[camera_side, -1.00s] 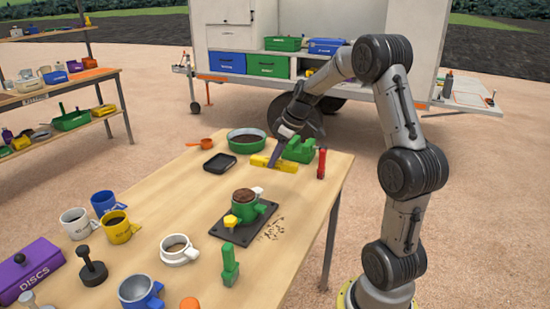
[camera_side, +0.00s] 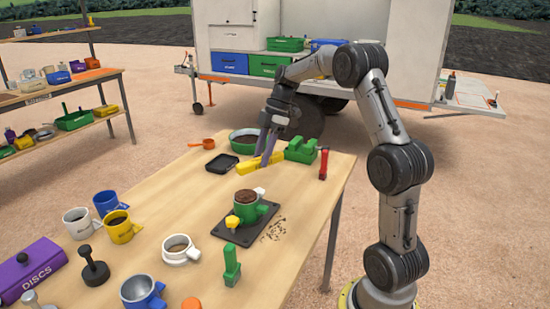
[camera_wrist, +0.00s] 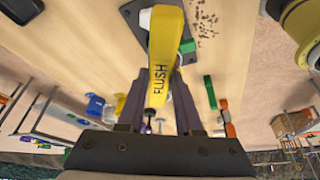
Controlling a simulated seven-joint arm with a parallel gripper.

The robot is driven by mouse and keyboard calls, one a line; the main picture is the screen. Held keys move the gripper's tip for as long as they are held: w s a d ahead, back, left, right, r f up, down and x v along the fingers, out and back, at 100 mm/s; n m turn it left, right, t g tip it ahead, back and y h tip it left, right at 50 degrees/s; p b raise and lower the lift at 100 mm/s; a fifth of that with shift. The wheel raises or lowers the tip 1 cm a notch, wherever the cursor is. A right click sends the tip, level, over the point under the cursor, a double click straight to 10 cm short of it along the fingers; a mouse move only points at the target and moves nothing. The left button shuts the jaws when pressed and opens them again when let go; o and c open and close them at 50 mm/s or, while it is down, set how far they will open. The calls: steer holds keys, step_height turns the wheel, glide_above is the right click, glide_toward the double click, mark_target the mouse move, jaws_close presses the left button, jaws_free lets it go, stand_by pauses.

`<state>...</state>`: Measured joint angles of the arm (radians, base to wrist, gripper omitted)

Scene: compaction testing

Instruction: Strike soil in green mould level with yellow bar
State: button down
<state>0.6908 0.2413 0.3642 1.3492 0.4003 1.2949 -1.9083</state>
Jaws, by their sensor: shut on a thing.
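My gripper (camera_side: 266,150) has its purple fingers shut on the yellow bar (camera_side: 248,168) beside the green pan at the table's far end. In the wrist view the bar (camera_wrist: 164,50), marked FLUSH, sits between the fingers and points away from me. It seems just above the table; the gap is hard to judge. The green mould (camera_side: 252,212) stands upright on a black plate (camera_side: 226,234), nearer the side camera than my gripper. Dark soil (camera_side: 246,195) is heaped at its rim. In the wrist view the bar hides most of the mould.
A green block holder (camera_side: 301,150) and a red upright tool (camera_side: 323,164) stand right of my gripper. A green pan (camera_side: 243,147) of soil and a black tray (camera_side: 222,164) are at its left. Crumbs (camera_side: 276,229) lie beside the plate. Mugs stand at the near left.

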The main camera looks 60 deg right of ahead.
steer(key=w+a+n, duration=0.2)
steer(key=w+a+f+n+g, duration=0.1)
steer(key=a, duration=0.1)
steer(key=w+a+f+n+g, duration=0.1)
steer(key=w+a+n, duration=0.1)
steer(key=shift+w+n+y, duration=0.3)
steer(key=shift+y, duration=0.1)
steer(key=shift+d+f, duration=0.1)
steer(key=shift+f, duration=1.75)
steer(key=shift+f, duration=0.1)
